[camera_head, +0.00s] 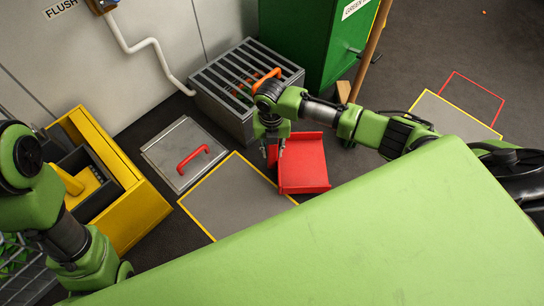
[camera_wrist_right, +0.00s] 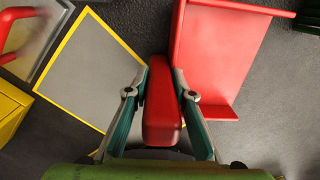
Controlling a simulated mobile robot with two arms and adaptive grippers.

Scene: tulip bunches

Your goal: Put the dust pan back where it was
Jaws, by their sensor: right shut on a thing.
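The red dust pan (camera_head: 303,165) is at the middle of the head view, beside the right corner of a yellow-outlined grey square. My right gripper (camera_head: 272,155) is at its left side. In the right wrist view the fingers (camera_wrist_right: 162,100) are shut on the dust pan's red handle (camera_wrist_right: 163,125), one on each side. The wide pan (camera_wrist_right: 215,50) reaches away to the upper right. I cannot tell whether it touches the floor. A red outline (camera_head: 478,83) is marked on the floor at the upper right. My left arm shows at the left, but its gripper is out of view.
A yellow-outlined square (camera_head: 230,195) lies left of the pan, another (camera_head: 455,120) beside the red outline. A metal plate with red handle (camera_head: 185,150), a slatted metal box (camera_head: 235,75), a green cabinet (camera_head: 305,40), a wooden pole (camera_head: 370,45) and a yellow bin (camera_head: 140,215) stand around.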

